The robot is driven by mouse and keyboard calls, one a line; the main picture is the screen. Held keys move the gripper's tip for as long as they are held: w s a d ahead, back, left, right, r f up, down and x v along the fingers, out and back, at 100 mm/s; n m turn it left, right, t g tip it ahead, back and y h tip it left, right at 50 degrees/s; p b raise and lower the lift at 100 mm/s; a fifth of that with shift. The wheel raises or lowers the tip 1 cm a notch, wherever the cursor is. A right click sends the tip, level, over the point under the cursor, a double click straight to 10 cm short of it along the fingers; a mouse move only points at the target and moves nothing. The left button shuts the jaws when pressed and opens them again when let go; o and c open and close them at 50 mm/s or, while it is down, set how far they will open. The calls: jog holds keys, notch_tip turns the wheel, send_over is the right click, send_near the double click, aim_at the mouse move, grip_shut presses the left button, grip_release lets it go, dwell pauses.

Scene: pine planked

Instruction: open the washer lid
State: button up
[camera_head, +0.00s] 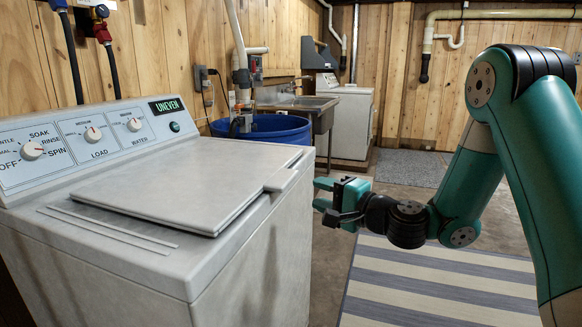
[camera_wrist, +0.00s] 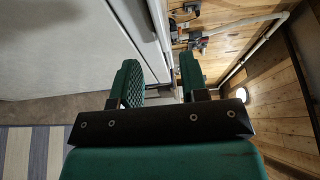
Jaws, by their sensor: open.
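The white top-loading washer (camera_head: 120,275) stands at the left of the head view. In the wrist view the two green fingers (camera_wrist: 160,80) are spread apart with no object gripped. The washer's pale side (camera_wrist: 75,45) fills the upper left of that view, close to the left finger.
The control panel (camera_head: 90,143) has several dials and a lit "UNEVEN" display. A blue tub (camera_head: 262,130) and a metal sink (camera_head: 308,104) stand behind the washer. A striped rug (camera_head: 440,285) lies on the open floor at right.

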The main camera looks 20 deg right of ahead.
aim_at(290, 182)
jog(key=p+x, duration=0.3)
jog(key=x, duration=0.6)
jog(key=shift+a, duration=0.15)
grip_shut()
